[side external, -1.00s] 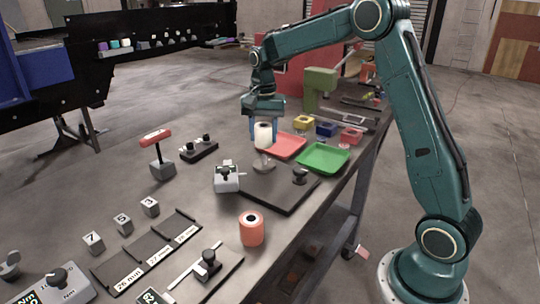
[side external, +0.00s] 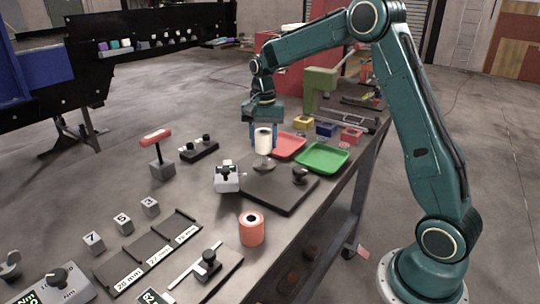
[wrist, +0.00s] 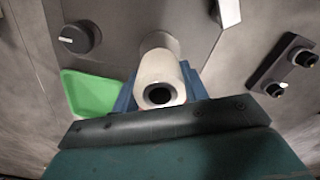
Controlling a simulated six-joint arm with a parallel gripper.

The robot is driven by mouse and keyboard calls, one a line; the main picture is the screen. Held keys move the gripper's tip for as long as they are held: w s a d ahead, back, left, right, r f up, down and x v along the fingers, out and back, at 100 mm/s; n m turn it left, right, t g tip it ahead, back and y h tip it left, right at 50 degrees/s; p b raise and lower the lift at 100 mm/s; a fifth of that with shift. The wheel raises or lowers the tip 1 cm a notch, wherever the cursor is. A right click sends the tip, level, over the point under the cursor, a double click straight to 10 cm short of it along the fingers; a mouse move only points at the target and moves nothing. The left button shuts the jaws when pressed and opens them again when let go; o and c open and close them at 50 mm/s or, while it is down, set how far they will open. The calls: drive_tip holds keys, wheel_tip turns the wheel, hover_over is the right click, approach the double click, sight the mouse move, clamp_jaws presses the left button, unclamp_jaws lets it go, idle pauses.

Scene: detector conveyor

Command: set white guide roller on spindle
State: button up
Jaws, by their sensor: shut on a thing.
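My gripper (side external: 263,135) is shut on the white guide roller (side external: 264,143), with one blue finger on each side of it. The roller is upright, with its dark bore showing in the wrist view (wrist: 160,74). A round grey base (side external: 264,166) on the dark plate (side external: 283,198) lies just under the roller. It shows partly behind the roller in the wrist view (wrist: 160,42). I cannot make out the spindle itself, and whether the roller is around it cannot be told.
A grey block with a lever (side external: 227,179) stands close left of the roller. A black knob (side external: 300,175) stands on the plate's right. Red (side external: 288,146) and green (side external: 322,158) trays lie behind. An orange roller (side external: 252,229) stands in front.

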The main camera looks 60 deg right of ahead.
sight(264, 150)
drive_tip(key=shift+f, duration=2.1)
idle(2.5)
drive_tip(key=o, duration=1.7)
drive_tip(key=shift+r, duration=0.15)
drive_tip(key=shift+r, duration=4.35)
drive_tip(key=shift+r, duration=0.1)
